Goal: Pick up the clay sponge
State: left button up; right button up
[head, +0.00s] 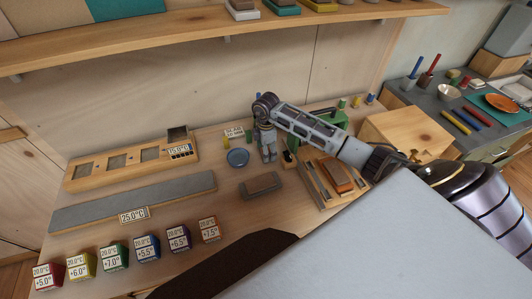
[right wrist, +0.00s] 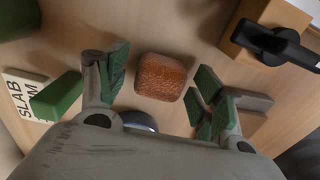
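The clay sponge (right wrist: 160,77), a reddish-brown rough block with rounded edges, shows in the right wrist view between the fingers and ahead of them. It appears to rest on the wooden table. My right gripper (right wrist: 158,88) is open, with a green-padded finger on either side of the sponge; I see no clear contact. In the head view my right gripper (head: 268,156) points down at the middle of the workbench, and I cannot make out the sponge there. My left gripper is not in view.
A blue dish (head: 237,158) lies left of the gripper and a grey-brown block (head: 262,185) in front. A wooden block with a black top (right wrist: 270,40) stands close right. A green block (right wrist: 57,97) is at left. A tool tray (head: 318,190) lies further right.

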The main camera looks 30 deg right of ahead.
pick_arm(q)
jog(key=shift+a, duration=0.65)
pick_arm(e)
jog(key=c, duration=0.7)
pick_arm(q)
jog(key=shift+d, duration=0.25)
pick_arm(e)
jog(key=shift+r, duration=0.2)
jog(key=shift+c, duration=0.2)
jog(key=shift+r, duration=0.65)
notch_tip(320, 180, up, 7)
jog(key=shift+f+b, duration=0.1)
jog(key=shift+b, duration=0.2)
jog(key=shift+r, duration=0.75)
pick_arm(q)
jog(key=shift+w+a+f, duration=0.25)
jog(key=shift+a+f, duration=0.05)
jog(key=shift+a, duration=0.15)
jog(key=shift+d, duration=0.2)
